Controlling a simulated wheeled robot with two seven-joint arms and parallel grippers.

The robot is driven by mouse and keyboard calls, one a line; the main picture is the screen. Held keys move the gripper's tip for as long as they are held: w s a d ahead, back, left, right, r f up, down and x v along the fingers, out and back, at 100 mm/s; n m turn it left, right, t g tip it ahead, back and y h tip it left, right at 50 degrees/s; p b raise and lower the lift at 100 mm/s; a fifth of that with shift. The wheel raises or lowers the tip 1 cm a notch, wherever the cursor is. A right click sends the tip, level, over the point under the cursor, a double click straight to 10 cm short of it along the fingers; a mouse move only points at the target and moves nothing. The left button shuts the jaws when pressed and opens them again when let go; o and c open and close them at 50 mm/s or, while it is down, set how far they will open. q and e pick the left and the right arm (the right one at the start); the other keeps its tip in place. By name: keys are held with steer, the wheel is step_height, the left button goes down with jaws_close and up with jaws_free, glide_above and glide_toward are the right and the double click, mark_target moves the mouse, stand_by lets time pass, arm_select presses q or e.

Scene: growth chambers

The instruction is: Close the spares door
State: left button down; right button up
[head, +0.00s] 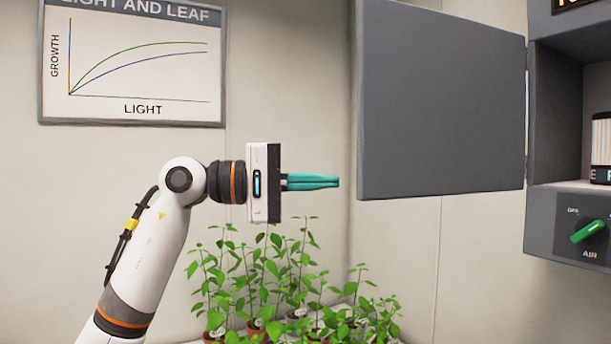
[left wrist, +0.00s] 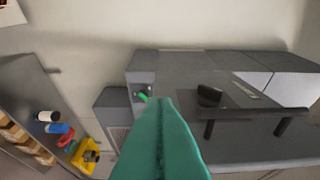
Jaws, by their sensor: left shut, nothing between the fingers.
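A flat grey door (head: 440,100) stands wide open in the head view, joined along its right edge to a grey wall cabinet (head: 553,110). The cabinet's inside is partly visible and its label is cut off at the top. My left gripper (head: 338,181) has its teal fingers shut and empty, pointing right. The tips are just left of the door's free edge, near its lower corner, with a small gap in the picture; I cannot tell the depth. The closed fingers also show in the left wrist view (left wrist: 165,130). My right gripper is not in view.
A striped item (head: 600,145) sits inside the cabinet, above a green AIR knob (head: 588,231). Potted plants (head: 285,275) stand below my left gripper. A growth poster (head: 130,65) hangs on the wall. Several coloured items, including a yellow one (left wrist: 86,155), show in the left wrist view.

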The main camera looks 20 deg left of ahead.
mark_target(373, 184)
arm_select(q)
steer(key=d+p, duration=0.1)
steer(key=d, duration=0.1)
steer(key=d+p, duration=0.1)
steer(key=d, duration=0.2)
steer(key=d+p, duration=0.1)
steer(key=d, duration=0.1)
steer(key=shift+w+d+r, duration=0.1)
steer(key=shift+w+d, duration=0.2)
steer(key=shift+w, duration=0.1)
steer(key=shift+s+d+p, duration=0.15)
steer(key=shift+s+p, duration=0.15)
steer(key=shift+s, duration=0.15)
steer(key=shift+w+d, duration=0.1)
